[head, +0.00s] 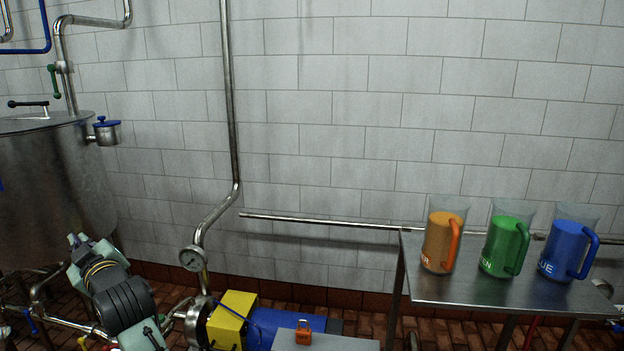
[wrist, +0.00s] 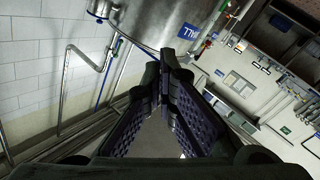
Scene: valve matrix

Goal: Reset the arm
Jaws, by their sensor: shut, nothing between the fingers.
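My gripper (wrist: 166,62) is in the middle of the wrist view. Its dark fingers with ridged, purplish pads come together at the tips, shut and empty. Part of my arm shows at the lower left of the head view, in front of the steel tank (head: 45,190). The fingertips cannot be made out clearly there. In the wrist view the tank (wrist: 160,22), with a blue label, lies beyond the fingertips. I cannot tell how far apart they are.
A steel table (head: 450,292) at the right holds an orange jug (head: 438,243), a green jug (head: 500,246) and a blue jug (head: 562,250). Pipes line the tiled wall.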

